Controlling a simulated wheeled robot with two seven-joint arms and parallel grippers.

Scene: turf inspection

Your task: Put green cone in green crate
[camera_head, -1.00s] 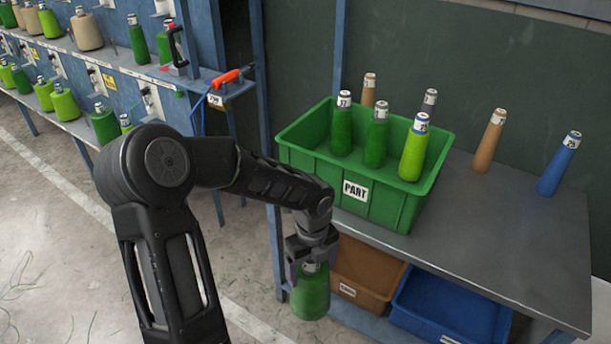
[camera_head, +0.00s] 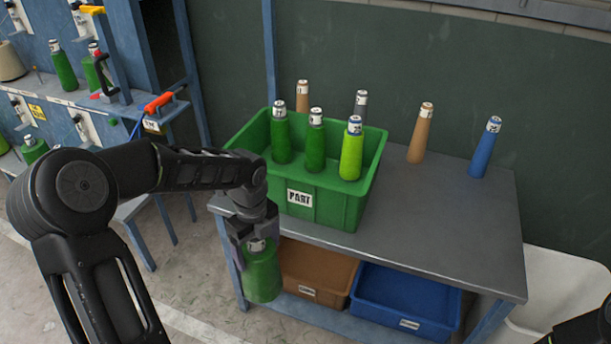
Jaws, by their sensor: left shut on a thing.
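My left gripper (camera_head: 250,237) is shut on a green cone (camera_head: 263,275) by its top. The cone hangs upright in front of the table's left front corner, lower than the tabletop. The green crate (camera_head: 330,208), labelled PART, stands on the table's left part, up and to the right of the gripper. Inside the crate stand two dark green cones (camera_head: 281,140) and one lime green cone (camera_head: 351,157). A small dark piece at the lower right edge may be part of my right arm; its gripper is out of view.
The grey table (camera_head: 440,215) also holds a tan cone (camera_head: 420,138) and a blue cone (camera_head: 486,150) at the back right. A brown crate (camera_head: 318,268) and a blue crate (camera_head: 405,297) sit below. A machine with more cones stands left. The table's right front is clear.

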